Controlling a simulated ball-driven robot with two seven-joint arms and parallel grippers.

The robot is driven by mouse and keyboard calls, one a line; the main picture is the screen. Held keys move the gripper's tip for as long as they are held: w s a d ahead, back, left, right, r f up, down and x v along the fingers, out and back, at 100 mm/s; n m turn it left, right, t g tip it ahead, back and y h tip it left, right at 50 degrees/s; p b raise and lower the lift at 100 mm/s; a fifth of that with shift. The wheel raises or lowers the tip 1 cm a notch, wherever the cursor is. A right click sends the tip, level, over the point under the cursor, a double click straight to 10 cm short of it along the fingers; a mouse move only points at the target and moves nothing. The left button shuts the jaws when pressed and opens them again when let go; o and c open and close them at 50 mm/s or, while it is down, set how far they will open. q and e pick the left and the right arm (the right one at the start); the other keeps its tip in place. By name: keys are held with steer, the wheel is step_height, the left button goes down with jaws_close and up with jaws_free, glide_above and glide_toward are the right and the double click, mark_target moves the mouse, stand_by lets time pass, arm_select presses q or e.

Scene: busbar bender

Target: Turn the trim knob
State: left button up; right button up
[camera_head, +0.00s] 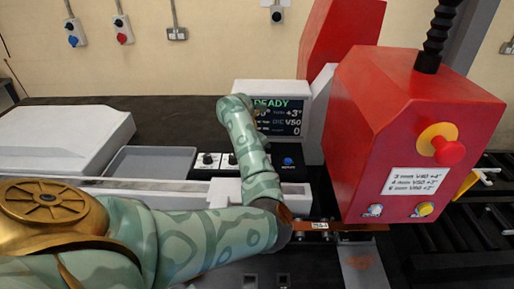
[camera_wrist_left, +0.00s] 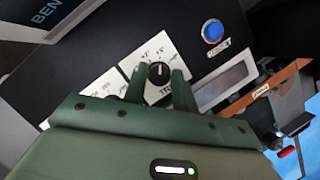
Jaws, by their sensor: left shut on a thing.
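The trim knob (camera_wrist_left: 158,74) is a round black knob with a white pointer line, on a white scale plate marked with degree figures, in the left wrist view. Its pointer points up in that view, near the scale figures. My left gripper (camera_wrist_left: 159,82) has one green finger on each side of the knob and is shut on it. In the head view my patterned left arm hides the trim knob and the gripper. The display (camera_head: 280,117) reads READY, with +3°, V50 and 0 among its values. My right gripper is in neither view.
A blue button (camera_wrist_left: 213,31) is close beside the knob; it also shows in the head view (camera_head: 288,161). Two other knobs (camera_head: 208,160) sit left of my arm. The red press (camera_head: 385,130) with a printed card (camera_head: 416,181) and a copper bar (camera_head: 346,227) are at the right.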

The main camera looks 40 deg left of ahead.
arm_select(q)
steer(key=shift+m+h+p, duration=0.3)
steer(key=shift+m+p, duration=0.15)
steer(key=shift+m, duration=0.15)
steer(key=shift+c, duration=0.2)
steer(key=o, duration=1)
steer(key=p+v, duration=0.7)
steer(key=v, duration=0.9)
steer(key=shift+r+p, duration=0.15)
steer(key=shift+p, duration=0.25)
